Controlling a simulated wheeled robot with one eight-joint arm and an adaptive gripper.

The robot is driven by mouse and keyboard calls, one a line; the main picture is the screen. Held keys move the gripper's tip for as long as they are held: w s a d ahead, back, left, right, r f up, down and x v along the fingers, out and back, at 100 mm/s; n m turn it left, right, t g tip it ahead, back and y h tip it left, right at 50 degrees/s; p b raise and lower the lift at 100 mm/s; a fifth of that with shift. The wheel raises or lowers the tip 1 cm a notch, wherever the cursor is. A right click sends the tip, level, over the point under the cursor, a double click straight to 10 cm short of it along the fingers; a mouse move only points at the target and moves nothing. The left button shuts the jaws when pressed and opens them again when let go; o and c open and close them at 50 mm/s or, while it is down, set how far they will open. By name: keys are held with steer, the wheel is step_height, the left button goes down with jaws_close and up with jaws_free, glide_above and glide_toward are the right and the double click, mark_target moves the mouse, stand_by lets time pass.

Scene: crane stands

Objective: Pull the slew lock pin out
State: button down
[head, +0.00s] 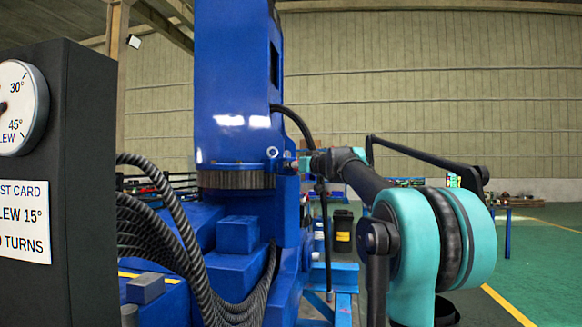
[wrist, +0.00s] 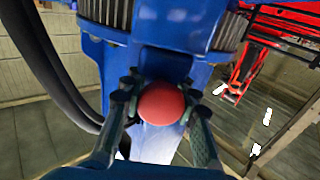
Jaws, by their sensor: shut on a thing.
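The slew lock pin shows as a round red knob (wrist: 161,103) in the wrist view, in front of the blue crane column. My gripper (wrist: 160,108) has one dark finger on each side of the knob and is shut on it. In the head view my gripper (head: 304,163) reaches from the right to the column's side, just below the toothed ring's upper edge level. The pin's shaft is hidden behind the knob, so I cannot tell how deep it sits.
The blue crane column (head: 232,90) stands on a toothed ring (head: 235,180). A black hose (head: 297,120) loops close above my gripper. A dark panel (head: 85,150) with a dial (head: 18,107) and card (head: 22,222) stands at left. Green floor (head: 545,260) is open at right.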

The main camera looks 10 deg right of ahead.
steer(key=shift+v, duration=2.6)
steer(key=shift+f, duration=0.1)
steer(key=c, duration=1.3)
jaws_free()
steer(key=shift+s, duration=0.15)
steer(key=shift+o, duration=0.2)
steer(key=v, duration=1.2)
